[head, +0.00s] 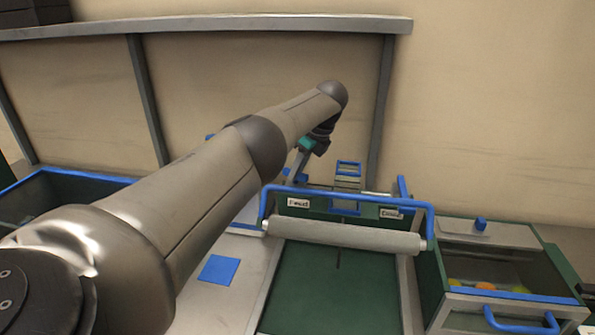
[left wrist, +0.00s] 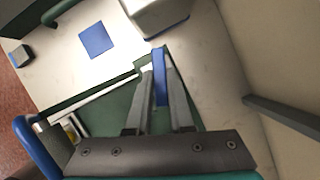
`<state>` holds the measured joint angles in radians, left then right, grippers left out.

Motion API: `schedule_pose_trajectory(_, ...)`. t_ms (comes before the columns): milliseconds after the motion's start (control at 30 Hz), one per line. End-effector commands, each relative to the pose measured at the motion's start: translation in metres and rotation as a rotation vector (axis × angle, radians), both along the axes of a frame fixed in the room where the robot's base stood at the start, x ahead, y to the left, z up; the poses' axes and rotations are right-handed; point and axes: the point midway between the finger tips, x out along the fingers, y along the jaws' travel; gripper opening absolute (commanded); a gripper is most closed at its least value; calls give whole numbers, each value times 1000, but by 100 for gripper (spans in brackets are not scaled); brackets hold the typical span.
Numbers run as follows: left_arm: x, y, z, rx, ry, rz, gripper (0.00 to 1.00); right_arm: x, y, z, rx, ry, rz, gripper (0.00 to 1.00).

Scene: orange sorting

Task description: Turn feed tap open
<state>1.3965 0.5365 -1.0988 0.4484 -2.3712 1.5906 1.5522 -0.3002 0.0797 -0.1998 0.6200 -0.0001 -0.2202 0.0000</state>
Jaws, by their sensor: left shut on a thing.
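The feed tap's blue lever (left wrist: 160,78) stands between my left gripper's fingers (left wrist: 158,84) in the left wrist view. My left gripper (head: 293,174) is shut on it, behind the blue-framed station, near the label "Feed" (head: 298,203). In the head view my arm and fingers hide most of this lever, so its exact angle is hard to tell. Another blue lever (head: 402,187) stands upright at the station's right side, by a second label (head: 391,213). My right gripper is not in view.
A grey roller (head: 345,236) and blue bar cross the green chute (head: 330,290). A bin with a blue handle (head: 520,323) at right holds orange and yellow fruit (head: 486,286). A blue-rimmed crate (head: 75,176) is at left. A blue square (head: 218,270) lies on the bench.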

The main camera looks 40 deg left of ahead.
Motion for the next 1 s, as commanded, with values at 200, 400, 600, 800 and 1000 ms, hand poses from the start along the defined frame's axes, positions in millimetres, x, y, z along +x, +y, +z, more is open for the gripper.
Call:
schedule_pose_trajectory(200,1,2,2,6,-4,4,0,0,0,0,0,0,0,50)
schedule_pose_trajectory(400,1,2,3,7,-4,4,0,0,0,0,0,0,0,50)
schedule_pose_trajectory(600,0,1,2,4,-3,4,40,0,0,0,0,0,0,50)
schedule_pose_trajectory(800,0,1,1,2,-1,3,50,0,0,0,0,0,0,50)
schedule_pose_trajectory(1000,1,-1,3,1,-2,2,50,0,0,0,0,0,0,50)
